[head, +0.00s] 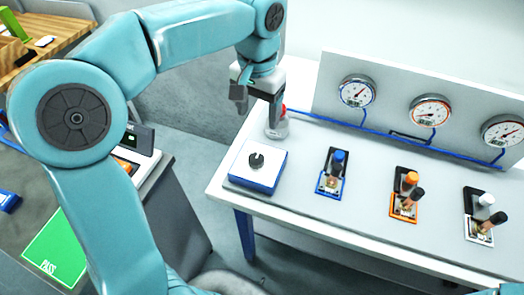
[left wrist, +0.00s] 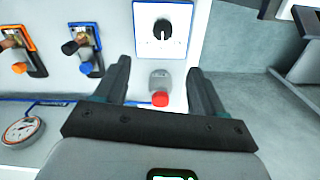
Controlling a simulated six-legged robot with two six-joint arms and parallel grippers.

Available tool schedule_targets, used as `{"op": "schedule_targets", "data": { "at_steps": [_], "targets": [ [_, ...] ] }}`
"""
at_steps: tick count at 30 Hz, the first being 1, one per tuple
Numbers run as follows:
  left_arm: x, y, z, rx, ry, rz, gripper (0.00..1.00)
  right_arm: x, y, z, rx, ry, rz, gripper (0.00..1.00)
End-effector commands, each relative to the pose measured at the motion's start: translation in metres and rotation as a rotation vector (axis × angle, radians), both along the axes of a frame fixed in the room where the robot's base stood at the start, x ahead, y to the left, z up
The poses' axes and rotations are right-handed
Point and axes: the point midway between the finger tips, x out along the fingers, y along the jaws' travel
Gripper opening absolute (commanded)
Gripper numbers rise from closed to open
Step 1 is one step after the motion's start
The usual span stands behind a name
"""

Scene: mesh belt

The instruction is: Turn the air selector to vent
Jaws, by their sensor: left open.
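The air selector looks to be the black round knob (head: 256,160) on a white box with blue sides (head: 262,178), at the left end of the white bench. It also shows in the left wrist view (left wrist: 163,29), past my fingertips, with a light pointer line on it. I cannot read any vent label. My left gripper (head: 257,107) is open and empty, above and behind the box. In the left wrist view its two fingers (left wrist: 158,68) stand apart, with the knob beyond them and not touched. My right gripper is not in view.
A grey fitting with a red cap (left wrist: 160,92) stands behind the box, between my left fingers in the wrist picture. Blue (head: 331,172), orange (head: 405,193) and white (head: 479,213) valve stations stand to the right. Several gauges (head: 357,91) line the back panel.

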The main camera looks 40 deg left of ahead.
Motion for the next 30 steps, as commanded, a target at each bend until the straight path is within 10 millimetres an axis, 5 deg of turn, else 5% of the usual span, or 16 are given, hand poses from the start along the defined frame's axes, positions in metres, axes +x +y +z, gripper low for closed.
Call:
{"op": "schedule_targets", "data": {
  "at_steps": [18, 30],
  "targets": [
    [-0.005, 0.0, -0.131, -0.001, 0.004, 0.002, 0.7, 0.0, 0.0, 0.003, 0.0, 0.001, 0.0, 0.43],
    [-0.002, 0.0, -0.157, -0.001, -0.002, 0.002, 0.7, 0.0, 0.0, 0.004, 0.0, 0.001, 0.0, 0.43]
  ]
}}
